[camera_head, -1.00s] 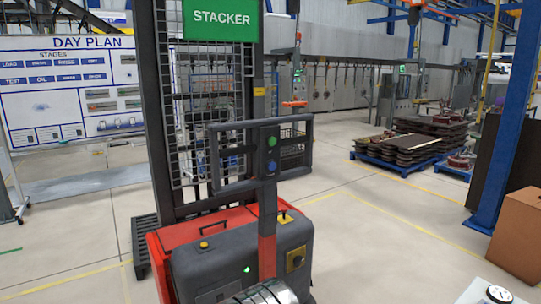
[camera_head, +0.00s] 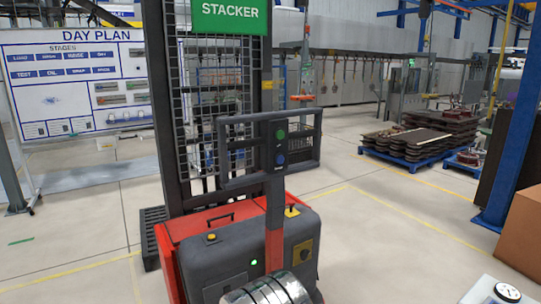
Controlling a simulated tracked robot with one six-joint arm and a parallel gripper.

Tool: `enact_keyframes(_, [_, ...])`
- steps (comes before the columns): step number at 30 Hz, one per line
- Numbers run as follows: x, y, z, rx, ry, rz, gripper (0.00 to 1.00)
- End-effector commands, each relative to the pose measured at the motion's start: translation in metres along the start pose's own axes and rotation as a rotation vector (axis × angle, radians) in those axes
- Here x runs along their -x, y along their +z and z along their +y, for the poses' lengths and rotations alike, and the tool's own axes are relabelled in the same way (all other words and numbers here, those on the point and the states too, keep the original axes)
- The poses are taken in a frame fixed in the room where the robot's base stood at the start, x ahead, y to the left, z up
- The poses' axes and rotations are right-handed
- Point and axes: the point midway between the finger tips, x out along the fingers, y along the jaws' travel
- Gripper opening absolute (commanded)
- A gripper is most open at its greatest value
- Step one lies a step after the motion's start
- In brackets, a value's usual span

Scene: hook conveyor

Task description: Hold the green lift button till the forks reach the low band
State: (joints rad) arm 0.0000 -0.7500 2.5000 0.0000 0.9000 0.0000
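The stacker (camera_head: 235,262) stands in front of me, red and dark grey, with a black mast and a green STACKER sign (camera_head: 229,14). Its control post carries a round green button (camera_head: 281,134) above a blue button (camera_head: 281,159). Nothing touches either button. The forks cannot be made out clearly behind the body. A small yellow mark (camera_head: 267,85) shows on the mast, but I cannot tell whether it is the low band. A silver ringed part of my arm (camera_head: 265,290) shows at the bottom edge, below the buttons. My gripper's fingers are not in view.
A dark slatted pallet (camera_head: 152,238) lies left of the stacker. A day plan board (camera_head: 75,85) stands behind it. At right are a blue column (camera_head: 517,120), a cardboard box (camera_head: 522,235) and a white-faced gauge (camera_head: 508,292). Open floor lies between stacker and column.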

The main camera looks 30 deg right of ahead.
Motion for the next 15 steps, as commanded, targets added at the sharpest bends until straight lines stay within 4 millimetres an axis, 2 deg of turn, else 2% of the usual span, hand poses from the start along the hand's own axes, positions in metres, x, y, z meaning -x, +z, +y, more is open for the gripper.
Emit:
enact_keyframes(2, [0.0, 0.0, 0.0, 0.0, 0.0, 0.0, 0.33])
enact_keyframes(15, [0.0, 0.0, 0.0, 0.0, 0.0, 0.0, 0.02])
